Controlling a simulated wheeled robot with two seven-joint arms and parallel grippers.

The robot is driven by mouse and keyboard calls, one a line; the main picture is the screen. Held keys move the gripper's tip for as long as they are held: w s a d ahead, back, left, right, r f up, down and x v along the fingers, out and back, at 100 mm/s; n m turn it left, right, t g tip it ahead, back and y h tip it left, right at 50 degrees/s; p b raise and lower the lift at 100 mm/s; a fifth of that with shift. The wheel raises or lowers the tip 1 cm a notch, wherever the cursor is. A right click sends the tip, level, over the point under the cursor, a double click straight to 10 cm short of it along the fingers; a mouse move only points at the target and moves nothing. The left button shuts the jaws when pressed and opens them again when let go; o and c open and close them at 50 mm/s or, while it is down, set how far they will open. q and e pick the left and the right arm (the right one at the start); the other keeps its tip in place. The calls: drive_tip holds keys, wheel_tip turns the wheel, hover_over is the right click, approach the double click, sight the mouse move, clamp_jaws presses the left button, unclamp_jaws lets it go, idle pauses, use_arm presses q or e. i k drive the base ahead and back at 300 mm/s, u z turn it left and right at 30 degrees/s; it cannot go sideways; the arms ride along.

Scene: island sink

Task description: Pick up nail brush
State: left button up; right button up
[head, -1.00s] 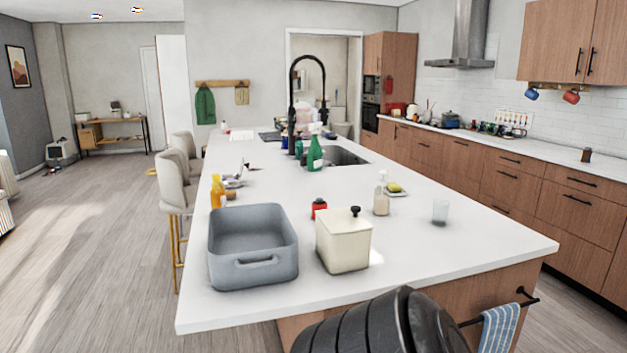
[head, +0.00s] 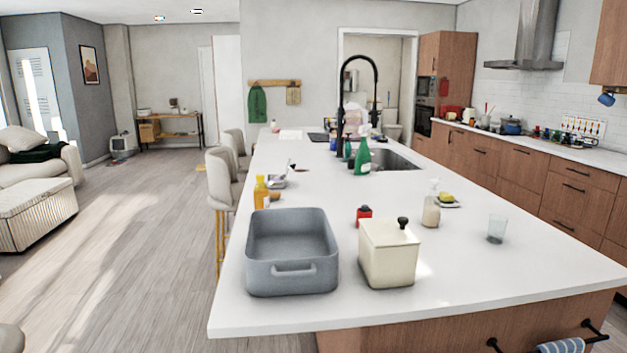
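I cannot pick out the nail brush for certain. Small items lie on the white island counter (head: 300,215), including a small dark thing (head: 291,166) near a silvery item (head: 277,181) on its left side. They are too small to identify. Neither of my grippers shows in the head view.
A grey basin (head: 292,282) and a cream lidded box (head: 388,262) stand at the near end. Stools (head: 222,182) line the left.

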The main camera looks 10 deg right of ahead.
sight(273, 194)
drive_tip(key=i, duration=0.9)
drive_tip(key=z, duration=0.05)
drive_tip(key=k, duration=1.6)
drive_tip(key=u, duration=0.95)
drive_tip(key=i, duration=3.5)
drive_tip(key=z, duration=0.6)
drive_tip(key=i, duration=2.15)
drive_tip(key=z, duration=1.35)
